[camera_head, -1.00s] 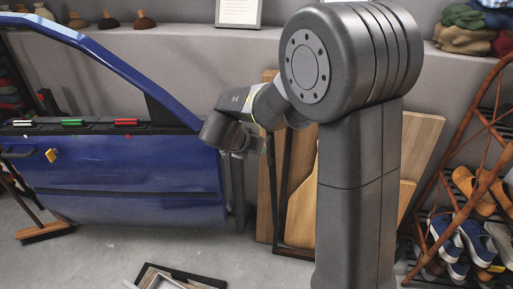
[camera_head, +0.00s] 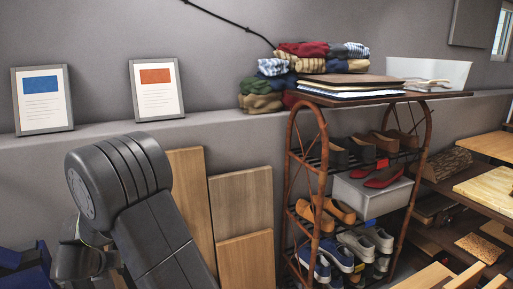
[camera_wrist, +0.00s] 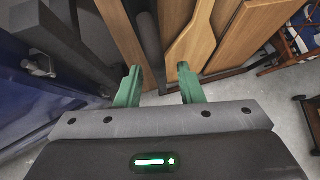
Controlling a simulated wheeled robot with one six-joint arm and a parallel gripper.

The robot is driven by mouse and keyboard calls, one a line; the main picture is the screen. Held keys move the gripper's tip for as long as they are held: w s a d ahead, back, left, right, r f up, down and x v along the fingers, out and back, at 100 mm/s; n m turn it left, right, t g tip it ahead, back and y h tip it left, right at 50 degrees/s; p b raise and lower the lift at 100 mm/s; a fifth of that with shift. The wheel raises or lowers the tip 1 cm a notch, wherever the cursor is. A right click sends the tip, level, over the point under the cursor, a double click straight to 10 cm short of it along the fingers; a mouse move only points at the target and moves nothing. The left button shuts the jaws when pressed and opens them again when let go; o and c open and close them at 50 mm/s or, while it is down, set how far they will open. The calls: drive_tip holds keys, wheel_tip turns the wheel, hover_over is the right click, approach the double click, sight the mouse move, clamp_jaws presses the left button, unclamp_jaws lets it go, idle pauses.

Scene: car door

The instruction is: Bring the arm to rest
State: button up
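My gripper (camera_wrist: 159,82) shows in the wrist view with its two green fingers apart and nothing between them. It points down toward wooden boards (camera_wrist: 195,42) and the pale floor (camera_wrist: 228,92). My arm (camera_head: 135,205) stands at the lower left of the head view, its dark upper link tilted. The gripper itself cannot be made out there. The blue car door (camera_head: 28,272) shows only as a piece at the lower left corner of the head view. In the wrist view a blue panel (camera_wrist: 35,95), likely the door, lies to the left of the fingers.
Wooden boards (camera_head: 243,210) lean on the wall just right of my arm. A rattan shoe rack (camera_head: 308,165) stands in the middle, with folded clothes (camera_head: 300,65) beside its top and a white bin (camera_head: 430,72) behind it. Two framed sheets (camera_head: 157,88) stand on the ledge.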

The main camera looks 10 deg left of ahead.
drive_tip(key=shift+x, duration=1.05)
drive_tip(key=shift+w+d, duration=0.25)
drive_tip(key=shift+d, duration=0.05)
drive_tip(key=shift+r, duration=0.1)
